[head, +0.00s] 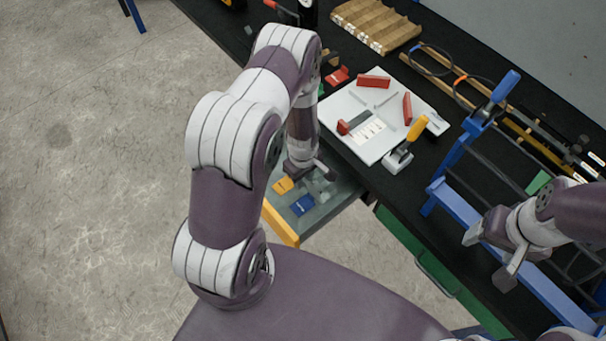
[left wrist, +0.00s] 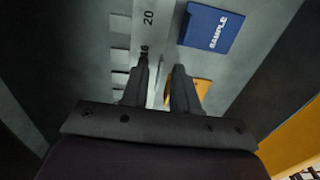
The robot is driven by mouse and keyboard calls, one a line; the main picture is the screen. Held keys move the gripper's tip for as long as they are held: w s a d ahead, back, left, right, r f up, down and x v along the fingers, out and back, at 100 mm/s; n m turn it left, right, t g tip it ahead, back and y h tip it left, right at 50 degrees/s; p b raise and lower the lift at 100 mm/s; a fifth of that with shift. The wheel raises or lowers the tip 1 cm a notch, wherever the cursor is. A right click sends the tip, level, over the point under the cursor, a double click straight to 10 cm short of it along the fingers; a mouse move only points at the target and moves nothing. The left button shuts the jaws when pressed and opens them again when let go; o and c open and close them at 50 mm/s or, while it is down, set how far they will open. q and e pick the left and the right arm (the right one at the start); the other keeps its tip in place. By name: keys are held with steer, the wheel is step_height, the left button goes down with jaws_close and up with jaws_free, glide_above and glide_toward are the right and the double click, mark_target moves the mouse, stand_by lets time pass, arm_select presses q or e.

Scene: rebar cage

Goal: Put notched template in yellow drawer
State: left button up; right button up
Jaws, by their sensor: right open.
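The notched template (left wrist: 150,18) is a grey metal plate with notches on its left and the marks 20 and 16. It lies in the drawer with the yellow front (head: 280,223), beside a blue SAMPLE block (left wrist: 209,27) and an orange-yellow block (head: 283,185). My left gripper (head: 312,174) is down inside this drawer, at the template. In the left wrist view its fingers (left wrist: 162,70) stand apart, over the template's near part, which they partly hide. My right gripper (head: 490,256) is open and empty, above the blue frame at the right.
The drawer is pulled out under the black bench. On the bench are a white board (head: 365,140) with red blocks, a yellow-handled clamp (head: 406,147), a slotted wooden block (head: 376,25) and a blue rebar frame (head: 460,205). A green drawer front (head: 430,265) is at the lower right.

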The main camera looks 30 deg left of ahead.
arm_select(q)
step_height(320, 180, up, 12)
steer(key=s+d+r+m, duration=0.2)
steer(key=s+r+m, duration=0.2)
steer(key=r+m, duration=0.2)
steer(key=s+d+r+m+t, duration=0.1)
steer(key=s+d+r+m, duration=0.2)
steer(key=s+r+m, duration=0.2)
step_height(320, 180, up, 3)
steer(key=m, duration=0.2)
steer(key=shift+d+f+m, duration=0.15)
steer(key=shift+f+m, duration=0.05)
steer(key=shift+m, duration=0.1)
